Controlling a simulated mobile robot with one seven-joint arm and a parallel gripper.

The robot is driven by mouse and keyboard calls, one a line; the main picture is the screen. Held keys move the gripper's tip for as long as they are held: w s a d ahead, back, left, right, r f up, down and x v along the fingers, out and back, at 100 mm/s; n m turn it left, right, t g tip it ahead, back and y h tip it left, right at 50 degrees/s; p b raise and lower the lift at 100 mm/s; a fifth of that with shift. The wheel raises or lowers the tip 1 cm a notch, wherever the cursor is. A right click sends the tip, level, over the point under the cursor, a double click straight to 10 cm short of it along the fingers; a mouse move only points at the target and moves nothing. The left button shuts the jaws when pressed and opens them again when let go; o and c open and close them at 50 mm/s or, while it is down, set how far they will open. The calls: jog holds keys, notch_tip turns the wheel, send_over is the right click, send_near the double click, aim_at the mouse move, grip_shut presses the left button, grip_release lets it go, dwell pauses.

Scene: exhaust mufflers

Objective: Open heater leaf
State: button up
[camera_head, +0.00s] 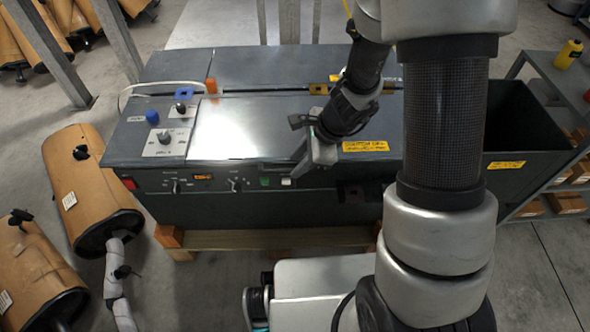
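The heater is a long dark green machine (250,205) with a grey top. A flat, shiny metal leaf (240,125) lies closed and level on its top, left of centre. A thin dark strip that looks like a handle (262,161) runs along the leaf's front edge. My gripper (304,166) points down at the right end of that front edge, close to the strip. Whether it touches is unclear. The fingers are small and partly overlapped by my wrist, so I cannot tell if they are open. My arm hides part of the top's right side.
A control plate with a knob (164,140) sits left of the leaf. An orange cap (211,86) stands behind it. An open dark bin (520,125) is at the right, beside a grey shelf (568,85) with a yellow bottle (568,54).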

jog(key=shift+b+x, duration=0.3)
jog(key=shift+x, duration=0.85)
grip_shut()
jog(key=shift+r, duration=0.1)
